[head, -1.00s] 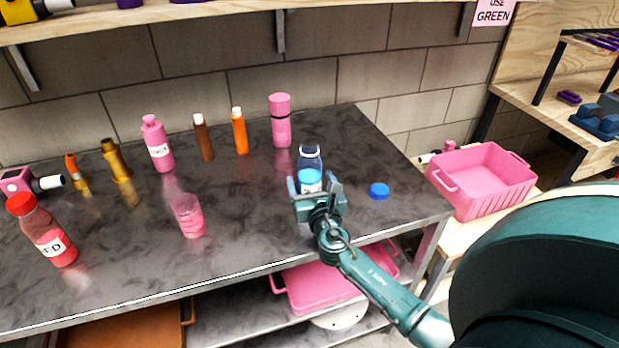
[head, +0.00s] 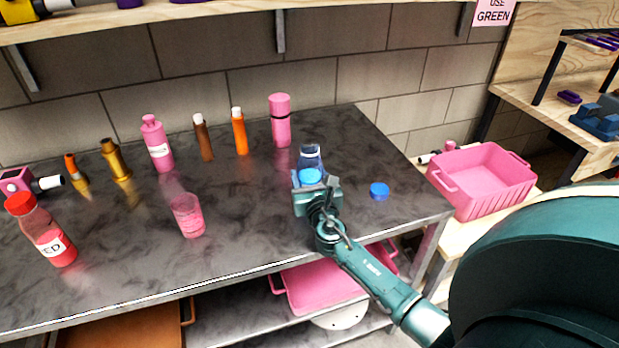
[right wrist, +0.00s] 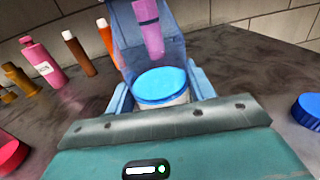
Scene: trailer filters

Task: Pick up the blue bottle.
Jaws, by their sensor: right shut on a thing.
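The blue bottle (head: 310,158) is clear with blue contents and stands on the dark table, upright as far as I can see. In the right wrist view the blue bottle (right wrist: 160,86) sits between the fingers, its blue part facing the camera. My right gripper (head: 317,182) is at the bottle's near side and shut on it. In the right wrist view my right gripper's fingers (right wrist: 160,95) press both sides of it. The gripper hides the bottle's lower part in the head view. My left gripper is not in view.
A blue cap (head: 379,190) lies right of the bottle. A pink tumbler (head: 280,120) stands behind it. A pink cup (head: 187,215), a red bottle (head: 50,240) and several other bottles stand to the left. A pink crate (head: 482,182) is at the right.

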